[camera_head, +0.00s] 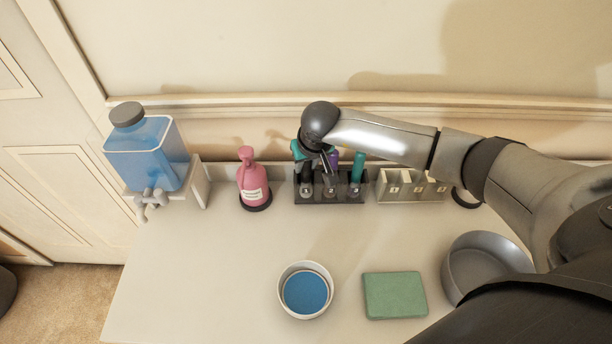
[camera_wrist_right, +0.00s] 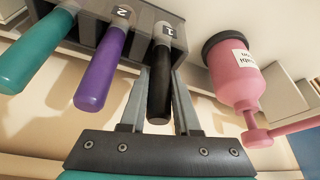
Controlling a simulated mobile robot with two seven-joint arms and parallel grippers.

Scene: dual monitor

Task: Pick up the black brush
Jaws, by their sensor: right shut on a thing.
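The black brush (camera_wrist_right: 158,85) stands handle-up in the slot marked 1 of the dark grey holder (camera_wrist_right: 75,30). In the head view the holder (camera_head: 341,199) stands at the back of the table. My right gripper (camera_wrist_right: 160,76) is shut on the black brush's handle, one finger on each side. In the head view my right gripper (camera_head: 316,165) is over the holder's left part and partly hides it. My left gripper is not in view.
A purple brush (camera_wrist_right: 101,68) and a teal brush (camera_head: 357,167) share the holder. A pink bottle (camera_head: 252,183) stands left of it, a beige holder (camera_head: 411,187) right. A blue-filled bowl (camera_head: 305,292), green block (camera_head: 395,295) and grey bowl (camera_head: 484,259) are in front.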

